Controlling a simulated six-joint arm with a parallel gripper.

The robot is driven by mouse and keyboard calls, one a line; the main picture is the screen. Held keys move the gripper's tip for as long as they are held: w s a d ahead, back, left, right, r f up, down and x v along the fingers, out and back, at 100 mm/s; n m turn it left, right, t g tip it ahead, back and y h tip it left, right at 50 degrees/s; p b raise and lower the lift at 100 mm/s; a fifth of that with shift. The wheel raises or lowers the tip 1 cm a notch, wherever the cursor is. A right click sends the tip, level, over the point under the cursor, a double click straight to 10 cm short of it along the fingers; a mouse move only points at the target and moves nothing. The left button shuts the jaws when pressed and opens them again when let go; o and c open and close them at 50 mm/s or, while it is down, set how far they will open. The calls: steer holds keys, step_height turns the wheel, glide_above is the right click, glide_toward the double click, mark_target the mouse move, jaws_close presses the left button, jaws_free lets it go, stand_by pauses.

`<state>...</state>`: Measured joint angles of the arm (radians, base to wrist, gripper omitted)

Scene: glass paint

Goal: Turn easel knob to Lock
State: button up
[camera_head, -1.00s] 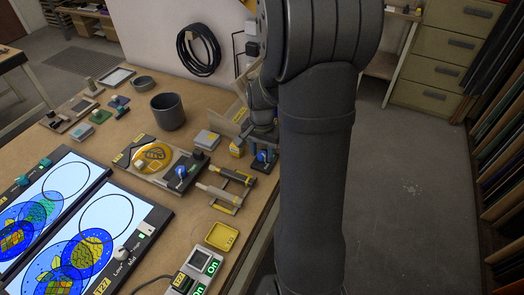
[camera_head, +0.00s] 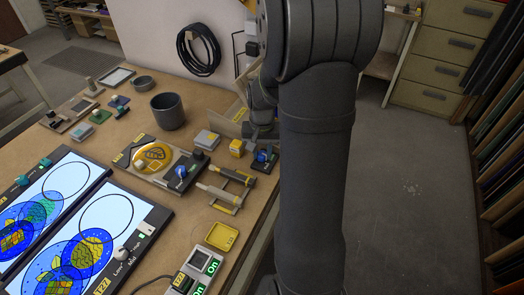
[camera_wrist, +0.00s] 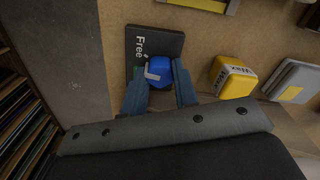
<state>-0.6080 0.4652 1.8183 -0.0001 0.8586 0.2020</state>
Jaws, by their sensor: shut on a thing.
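The easel knob (camera_wrist: 160,72) is blue with a pale pointer mark. It sits on a dark plate (camera_wrist: 168,38), with the word Free to the left of the knob in the wrist view. The pointer lies toward the left, near that word. My gripper (camera_wrist: 160,80) is shut on the knob, one finger at each side. No Lock label can be read; part of the plate is hidden by the fingers. In the head view the knob (camera_head: 262,156) shows on its plate at the table's right edge, and my arm hides most of the gripper.
A yellow block (camera_wrist: 235,78) stands close to the right of my gripper in the wrist view, with a grey-white block (camera_wrist: 293,82) beyond. A second blue knob (camera_head: 181,171) sits by the round yellow piece (camera_head: 152,157). Bare floor lies beyond the table edge.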

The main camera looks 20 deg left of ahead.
mark_target(262, 153)
steer(key=n, duration=0.3)
steer(key=shift+n, duration=2.2)
steer(key=o, duration=1)
steer(key=shift+r, duration=0.15)
step_height(262, 153, up, 17)
steer(key=shift+r, duration=0.1)
